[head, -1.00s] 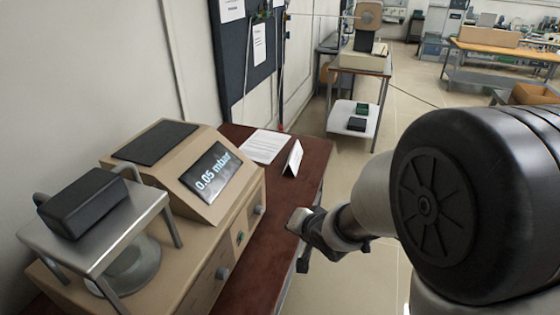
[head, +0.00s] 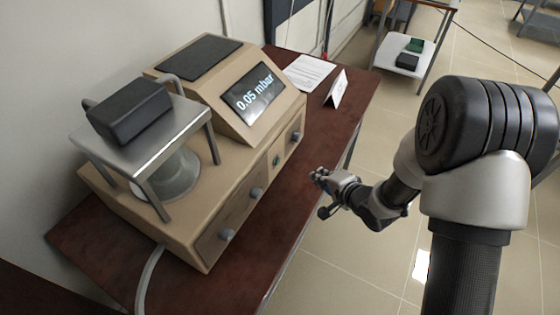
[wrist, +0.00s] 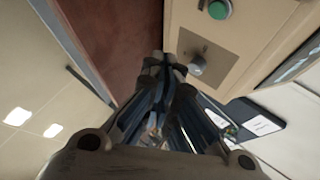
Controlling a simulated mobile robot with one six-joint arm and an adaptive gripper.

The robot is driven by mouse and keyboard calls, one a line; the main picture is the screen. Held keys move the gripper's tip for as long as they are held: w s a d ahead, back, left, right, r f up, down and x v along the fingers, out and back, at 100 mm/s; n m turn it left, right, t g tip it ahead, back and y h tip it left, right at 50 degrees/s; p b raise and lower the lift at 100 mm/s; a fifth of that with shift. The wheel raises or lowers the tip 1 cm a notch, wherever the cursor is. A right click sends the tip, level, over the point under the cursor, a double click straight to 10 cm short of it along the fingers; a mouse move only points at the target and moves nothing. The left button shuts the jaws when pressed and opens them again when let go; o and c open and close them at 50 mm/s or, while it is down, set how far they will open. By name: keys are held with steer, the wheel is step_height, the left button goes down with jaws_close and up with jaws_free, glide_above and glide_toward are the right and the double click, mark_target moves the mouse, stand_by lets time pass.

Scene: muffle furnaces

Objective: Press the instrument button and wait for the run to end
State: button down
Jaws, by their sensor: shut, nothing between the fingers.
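The instrument (head: 190,215) is a beige cabinet on a dark red table. Its tilted display (head: 253,92) reads "0.05 mbar". A round green button (head: 277,160) sits on its front face between grey knobs. The green button also shows at the top of the wrist view (wrist: 219,9). My gripper (head: 317,175) is shut and empty, in front of the cabinet's front face and apart from the button. In the wrist view the shut fingertips (wrist: 163,64) show below and left of the button, near a grey knob (wrist: 197,67).
A metal stand (head: 150,150) with a black block (head: 130,110) is on the instrument's left part. A small shelf cart (head: 403,60) stands farther back.

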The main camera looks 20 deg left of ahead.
steer(key=a+b, duration=0.1)
steer(key=a, duration=0.7)
steer(key=shift+w+a, duration=0.3)
steer(key=shift+w, duration=0.05)
steer(key=shift+a, duration=0.1)
stand_by(1.1)
steer(key=shift+a, duration=0.35)
steer(key=shift+a, duration=0.45)
stand_by(0.6)
stand_by(0.3)
steer(key=shift+d, duration=0.85)
steer(key=d, duration=0.3)
steer(key=d+p, duration=0.1)
steer(key=d, duration=0.1)
steer(key=shift+s, duration=0.25)
